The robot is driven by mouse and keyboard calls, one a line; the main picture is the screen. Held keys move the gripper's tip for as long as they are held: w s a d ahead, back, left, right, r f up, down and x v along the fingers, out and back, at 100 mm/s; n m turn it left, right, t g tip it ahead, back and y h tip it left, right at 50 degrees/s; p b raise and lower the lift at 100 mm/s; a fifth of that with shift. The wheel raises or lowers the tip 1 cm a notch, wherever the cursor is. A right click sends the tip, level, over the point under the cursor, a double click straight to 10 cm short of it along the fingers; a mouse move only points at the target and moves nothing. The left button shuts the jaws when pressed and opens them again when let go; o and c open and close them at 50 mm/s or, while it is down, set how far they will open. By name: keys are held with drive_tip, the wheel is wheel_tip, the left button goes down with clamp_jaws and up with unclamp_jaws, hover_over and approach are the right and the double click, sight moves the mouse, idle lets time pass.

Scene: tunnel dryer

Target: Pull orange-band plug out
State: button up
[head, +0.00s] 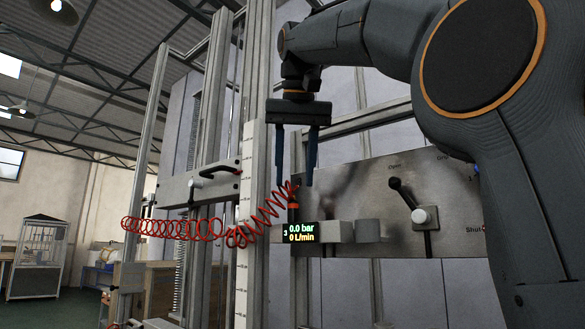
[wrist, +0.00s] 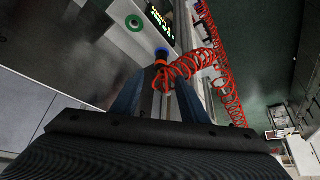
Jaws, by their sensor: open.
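The orange-band plug (head: 293,206) sits at the panel's left part, just above a small display, with a red coiled hose (head: 180,228) leading off it to the left. In the wrist view the plug's orange band (wrist: 160,62) shows against a blue ring (wrist: 162,52), so it appears seated in a port. My gripper (head: 294,182) points down with its two blue fingers apart, above and around the plug's upper end. In the wrist view my gripper (wrist: 160,92) has a finger on each side of the plug, with no clear contact. The hose partly hides the plug.
The display (head: 301,233) reads 0.0 bar and 0 L/min. Grey blocks (head: 367,231) and a black-handled lever (head: 405,195) are on the panel to the right. A metal upright (head: 252,200) stands close to the left. A green ring port (wrist: 135,23) is beside the display in the wrist view.

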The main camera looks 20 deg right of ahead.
sight(293, 200)
drive_tip(key=shift+p+x, duration=0.45)
drive_tip(key=shift+x, duration=2.9)
clamp_jaws()
